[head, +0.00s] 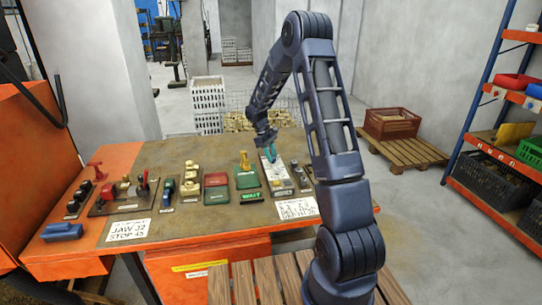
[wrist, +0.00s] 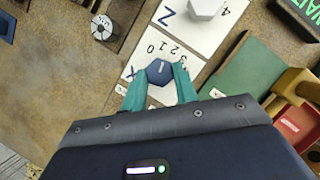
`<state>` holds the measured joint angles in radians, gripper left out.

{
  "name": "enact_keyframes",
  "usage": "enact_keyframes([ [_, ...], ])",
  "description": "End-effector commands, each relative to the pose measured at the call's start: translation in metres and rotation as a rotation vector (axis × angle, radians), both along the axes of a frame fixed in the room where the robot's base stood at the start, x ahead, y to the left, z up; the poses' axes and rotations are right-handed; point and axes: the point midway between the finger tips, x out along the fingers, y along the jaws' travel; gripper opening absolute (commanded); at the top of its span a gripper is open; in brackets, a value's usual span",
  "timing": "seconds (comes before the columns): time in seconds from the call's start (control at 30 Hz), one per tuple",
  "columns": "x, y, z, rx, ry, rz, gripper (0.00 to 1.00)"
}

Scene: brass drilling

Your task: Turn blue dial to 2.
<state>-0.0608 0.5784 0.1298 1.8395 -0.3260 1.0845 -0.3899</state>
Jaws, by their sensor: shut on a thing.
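The blue dial (wrist: 160,72) is a dark blue six-sided knob on a white plate (wrist: 188,32) with printed digits along one side of it. A short pale mark shows on its top; I cannot tell for certain which digit it points to. My gripper (wrist: 160,84) has its two teal fingers on opposite sides of the dial, shut on it. In the head view my gripper (head: 269,153) reaches down to the white plate (head: 277,181) at the right part of the bench, and the dial is hidden or too small to make out.
A round grey knob (wrist: 102,27) stands on the left. A green plate (wrist: 242,72) and a brass-coloured part (wrist: 292,88) are on the right. Other controls crowd the bench (head: 180,228).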

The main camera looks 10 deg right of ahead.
Motion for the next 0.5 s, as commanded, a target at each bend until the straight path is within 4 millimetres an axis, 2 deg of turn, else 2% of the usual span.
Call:
enact_keyframes([
  [0.2,0.0015,-0.0010,0.0002,0.000,-0.001,-0.137,0.06],
  [0.5,0.0017,-0.0018,-0.0001,0.000,0.000,-0.235,0.06],
])
